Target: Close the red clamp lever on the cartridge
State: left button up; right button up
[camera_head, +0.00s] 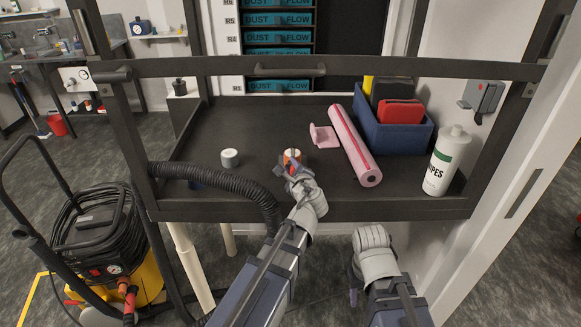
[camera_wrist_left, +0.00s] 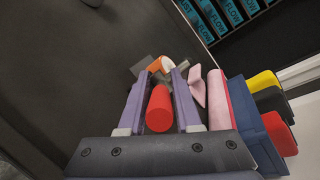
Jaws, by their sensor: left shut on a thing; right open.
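The cartridge (camera_head: 291,156), orange with a white part, stands on the dark bench tray near its front. In the left wrist view the orange and white cartridge (camera_wrist_left: 160,65) lies just beyond my fingertips. The red clamp lever (camera_wrist_left: 158,110) shows as a thick red cylinder between my purple fingers. My left gripper (camera_head: 292,172) is at the cartridge and shut on the lever. In the head view the gripper hides most of the lever. My right gripper (camera_head: 355,288) is open and empty, low in front of the bench, with its fingers mostly hidden.
A small white-topped jar (camera_head: 230,158) and a black hose (camera_head: 215,180) are at left. The tray's back left is clear.

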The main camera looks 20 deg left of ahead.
pick_arm(q)
grip_shut()
dwell(0.8)
